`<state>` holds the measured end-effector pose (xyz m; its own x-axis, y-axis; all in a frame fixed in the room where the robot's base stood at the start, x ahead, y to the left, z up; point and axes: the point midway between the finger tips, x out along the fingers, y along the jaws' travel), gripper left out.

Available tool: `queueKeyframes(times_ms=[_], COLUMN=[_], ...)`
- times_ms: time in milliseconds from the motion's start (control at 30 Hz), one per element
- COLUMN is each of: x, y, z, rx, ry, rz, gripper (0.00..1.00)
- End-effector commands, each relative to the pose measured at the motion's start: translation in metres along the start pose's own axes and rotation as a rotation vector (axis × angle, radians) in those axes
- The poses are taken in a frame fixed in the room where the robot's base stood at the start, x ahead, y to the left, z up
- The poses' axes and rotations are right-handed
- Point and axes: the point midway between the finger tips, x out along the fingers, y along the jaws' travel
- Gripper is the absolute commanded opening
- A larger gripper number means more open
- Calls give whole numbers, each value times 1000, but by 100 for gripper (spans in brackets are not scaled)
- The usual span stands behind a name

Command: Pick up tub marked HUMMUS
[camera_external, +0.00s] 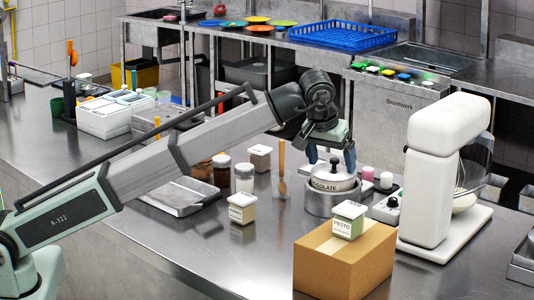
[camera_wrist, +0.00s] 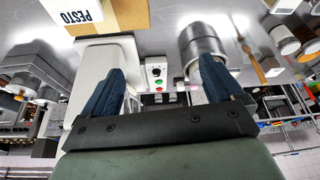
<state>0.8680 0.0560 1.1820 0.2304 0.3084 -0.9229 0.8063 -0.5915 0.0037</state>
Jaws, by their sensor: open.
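No label that clearly reads HUMMUS is visible. A small tub with a white lid and pale contents (camera_external: 242,208) stands upright on the steel counter, left of the cardboard box; its label is too small to read. Another white-lidded tub (camera_external: 261,157) stands farther back, its label also unreadable. A tub marked PESTO (camera_external: 348,219) sits on the cardboard box; its label shows upside down in the wrist view (camera_wrist: 82,14). My gripper (camera_external: 331,157) is open and empty above the round metal pot, right of both unread tubs. Its two blue fingers (camera_wrist: 162,66) show apart in the wrist view.
The white stand mixer (camera_external: 440,170) is at right, the cardboard box (camera_external: 328,262) in front.

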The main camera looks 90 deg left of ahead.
Motion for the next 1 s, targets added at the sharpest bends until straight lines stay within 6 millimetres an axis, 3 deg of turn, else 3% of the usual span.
queueKeyframes(times_ms=[33, 200, 467, 700, 800, 1000], x=[8, 32, 61, 78, 82, 87], y=[-22, -97, -212, -289, -305, -314], z=[-16, -52, -68, -46, -29, 10], rx=[-32, -126, -252, -281, -248, -105], ry=[1, 2, -5, -14, -17, -21], rz=[-12, -48, -77, -64, -45, 13], gripper=[94, 94, 94, 94, 94, 94])
